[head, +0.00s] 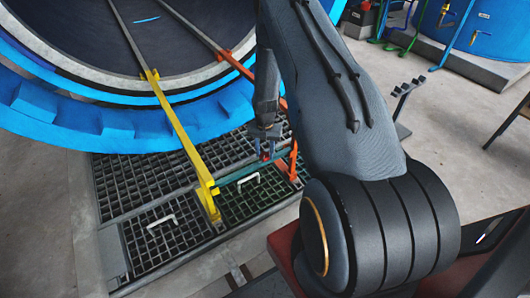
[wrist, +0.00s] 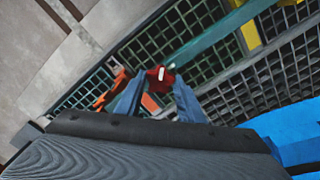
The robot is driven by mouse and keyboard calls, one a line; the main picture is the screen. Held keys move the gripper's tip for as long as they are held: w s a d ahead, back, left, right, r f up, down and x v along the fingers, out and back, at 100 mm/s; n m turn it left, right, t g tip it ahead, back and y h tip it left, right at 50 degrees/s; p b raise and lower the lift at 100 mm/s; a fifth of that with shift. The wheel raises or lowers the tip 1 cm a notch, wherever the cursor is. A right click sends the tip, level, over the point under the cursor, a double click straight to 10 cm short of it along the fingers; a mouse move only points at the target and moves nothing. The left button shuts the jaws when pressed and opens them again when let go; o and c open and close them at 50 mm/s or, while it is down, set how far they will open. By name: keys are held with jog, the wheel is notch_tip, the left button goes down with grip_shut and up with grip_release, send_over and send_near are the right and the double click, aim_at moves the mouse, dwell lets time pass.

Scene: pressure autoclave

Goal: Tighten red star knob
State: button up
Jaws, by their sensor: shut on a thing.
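The red star knob (wrist: 160,78) shows in the wrist view between the tips of my gripper (wrist: 158,90), whose two blue-grey fingers close on it. In the head view my gripper (head: 265,152) points down at the knob (head: 265,156), which is small and partly hidden by the fingers. The knob sits by a teal bar (head: 228,177) that runs between a yellow rail (head: 182,130) and an orange rail (head: 293,160). How far the knob is turned cannot be seen.
The large blue autoclave ring (head: 110,127) stands open behind the rails. Dark floor grating (head: 150,185) with white handles lies below. A grey stand (head: 403,100) is at the right, on concrete floor. Blue tanks (head: 485,30) stand at the back right.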

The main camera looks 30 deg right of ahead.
aim_at(265, 155)
jog(key=m, duration=0.4)
jog(key=shift+m, duration=0.3)
jog(key=m, duration=0.4)
jog(key=shift+m, duration=0.3)
jog(key=o, duration=1.1)
jog(key=shift+r+p, duration=0.7)
jog(key=shift+r, duration=3.2)
